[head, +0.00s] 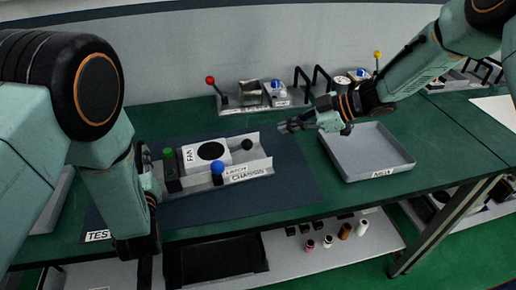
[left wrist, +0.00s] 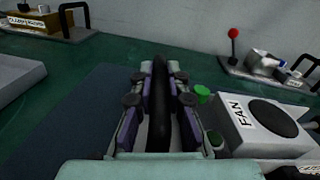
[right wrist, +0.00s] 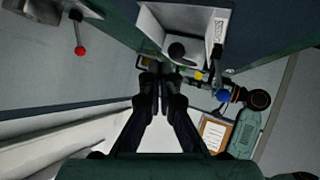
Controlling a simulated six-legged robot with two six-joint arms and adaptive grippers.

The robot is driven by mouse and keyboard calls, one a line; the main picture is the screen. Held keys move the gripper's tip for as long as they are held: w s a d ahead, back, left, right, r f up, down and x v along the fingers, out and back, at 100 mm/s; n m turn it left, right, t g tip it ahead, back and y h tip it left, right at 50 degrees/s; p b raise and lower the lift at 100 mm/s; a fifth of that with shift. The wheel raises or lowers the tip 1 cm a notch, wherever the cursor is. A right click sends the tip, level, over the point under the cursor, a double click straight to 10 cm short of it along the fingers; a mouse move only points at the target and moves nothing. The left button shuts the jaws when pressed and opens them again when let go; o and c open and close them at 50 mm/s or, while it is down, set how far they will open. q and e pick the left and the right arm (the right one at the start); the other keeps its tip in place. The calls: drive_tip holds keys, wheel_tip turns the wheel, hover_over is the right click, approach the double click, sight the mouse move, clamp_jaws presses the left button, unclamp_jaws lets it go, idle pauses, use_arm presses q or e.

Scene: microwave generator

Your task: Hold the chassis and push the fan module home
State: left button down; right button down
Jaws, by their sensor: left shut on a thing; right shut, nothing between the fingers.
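The grey chassis (head: 250,176) lies on a dark blue mat. The white fan module (head: 206,154), with a black round grille and a FAN label, sits in it, also visible in the left wrist view (left wrist: 265,125). A blue latch knob (head: 217,168) stands at the chassis front, a green knob (head: 168,153) at its left end and a black knob (head: 247,144) to the fan's right. My left gripper (left wrist: 160,105) is shut on a black bar at the chassis's left end. My right gripper (head: 285,127) is shut and empty, above and right of the chassis.
A grey tray (head: 370,170) stands right of the mat. A red-knobbed lever (head: 211,80) and a yellow-knobbed lever (head: 378,56) stand along the back with small fixtures. A lower shelf (head: 300,255) holds several small parts. The mat right of the chassis is clear.

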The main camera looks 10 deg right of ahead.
use_arm(q)
drive_tip(key=shift+s+f, duration=0.1)
drive_tip(key=shift+f, duration=0.15)
use_arm(e)
drive_tip(key=v, duration=0.7)
drive_tip(key=shift+s+r, duration=0.1)
use_arm(q)
drive_tip(key=c, duration=1.8)
unclamp_jaws()
drive_tip(key=o, duration=0.5)
drive_tip(key=shift+w, duration=0.2)
drive_tip(key=shift+o, duration=0.2)
drive_tip(key=shift+r, duration=0.1)
drive_tip(key=shift+s+r, duration=0.1)
drive_tip(key=shift+r, duration=0.2)
use_arm(e)
drive_tip(key=shift+r, duration=0.15)
